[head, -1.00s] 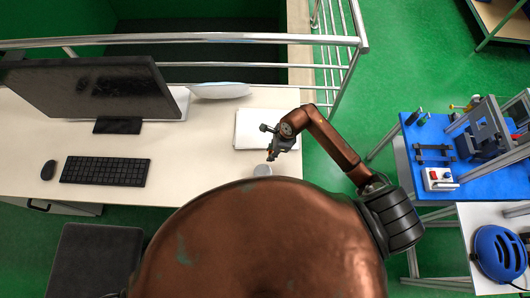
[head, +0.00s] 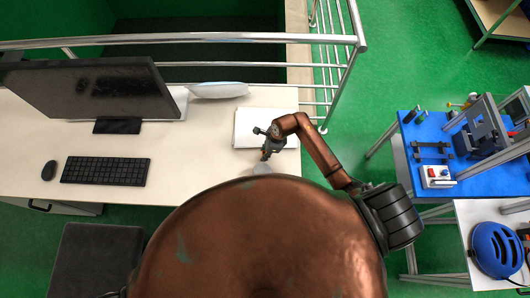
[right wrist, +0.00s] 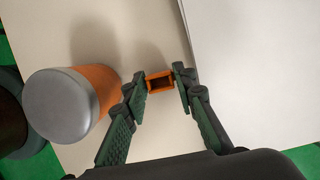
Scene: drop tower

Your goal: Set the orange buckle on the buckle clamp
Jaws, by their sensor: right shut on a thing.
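The orange buckle (right wrist: 160,82) is a small, hollow, box-like piece between the fingertips of my right gripper (right wrist: 159,86) in the right wrist view. The fingers press on it from both sides. In the head view my right gripper (head: 267,152) is over the desk, by the near edge of the white paper. I cannot tell whether the buckle touches the desk. On the blue table at the right, a black bracket-like fixture (head: 432,150) may be the buckle clamp; it is far from the gripper. My left gripper is not in view.
A grey-topped orange cylinder (right wrist: 62,105) stands close left of the gripper in the wrist view. The desk (head: 205,150) holds a monitor (head: 95,88) and keyboard (head: 105,171). A railing (head: 200,41) runs behind. A control box (head: 438,176) and blue helmet (head: 497,250) are at right.

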